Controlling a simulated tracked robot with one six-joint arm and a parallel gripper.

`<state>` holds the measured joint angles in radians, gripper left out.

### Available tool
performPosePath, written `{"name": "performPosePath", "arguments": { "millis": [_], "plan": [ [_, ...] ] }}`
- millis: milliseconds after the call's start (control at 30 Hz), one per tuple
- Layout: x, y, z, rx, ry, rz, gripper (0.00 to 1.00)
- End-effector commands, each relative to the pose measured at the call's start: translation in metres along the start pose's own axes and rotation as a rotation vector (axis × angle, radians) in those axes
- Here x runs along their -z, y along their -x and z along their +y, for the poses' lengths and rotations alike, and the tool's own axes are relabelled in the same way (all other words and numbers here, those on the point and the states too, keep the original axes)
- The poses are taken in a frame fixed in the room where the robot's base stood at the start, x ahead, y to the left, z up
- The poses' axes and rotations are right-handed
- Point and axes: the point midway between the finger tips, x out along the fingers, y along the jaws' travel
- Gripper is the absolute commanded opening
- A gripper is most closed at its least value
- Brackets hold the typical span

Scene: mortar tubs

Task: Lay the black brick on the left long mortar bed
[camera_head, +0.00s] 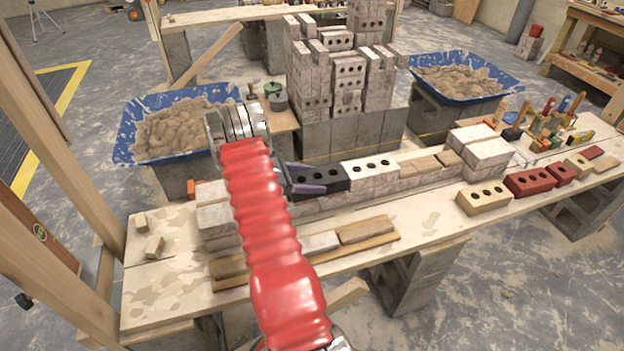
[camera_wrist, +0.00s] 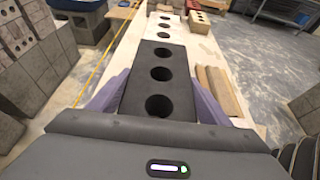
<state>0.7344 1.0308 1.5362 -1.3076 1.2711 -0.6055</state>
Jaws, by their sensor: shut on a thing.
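The black brick (camera_head: 328,179) has three round holes and lies level in line with the low wall's top course, at the left end of a white holed brick (camera_head: 370,172). My gripper (camera_head: 304,178) is shut on it, purple fingers on both long sides. The wrist view shows the black brick (camera_wrist: 148,84) between the fingers, the white brick ahead of it. I cannot tell whether it touches the course below. The left long mortar bed is not visible; the brick and my arm cover that stretch. Tan mortar patches (camera_head: 426,164) show right of the white brick.
Grey block stacks (camera_head: 218,215) (camera_head: 480,150) stand at both wall ends. A tall brick pile (camera_head: 345,75) rises behind. Blue mortar tubs (camera_head: 150,150) (camera_head: 465,75) stand at left and right. Loose bricks (camera_head: 485,198) and tools (camera_head: 560,120) lie on the bench's right.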

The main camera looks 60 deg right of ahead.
Motion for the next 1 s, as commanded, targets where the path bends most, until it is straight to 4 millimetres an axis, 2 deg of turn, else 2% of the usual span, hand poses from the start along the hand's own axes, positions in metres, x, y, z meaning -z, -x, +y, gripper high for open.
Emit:
{"name": "performPosePath", "arguments": {
  "millis": [400, 433, 733, 1000],
  "plan": [
    [-0.0006, -0.0002, 0.0015, -0.002, -0.004, -0.004, 0.09],
    [-0.0006, -0.0001, 0.0016, -0.002, -0.004, -0.004, 0.73],
    [0.0012, -0.0007, 0.0007, -0.001, -0.002, -0.002, 0.94],
    [0.0044, -0.0007, -0.0008, 0.001, 0.002, 0.003, 0.94]
  ]
}}
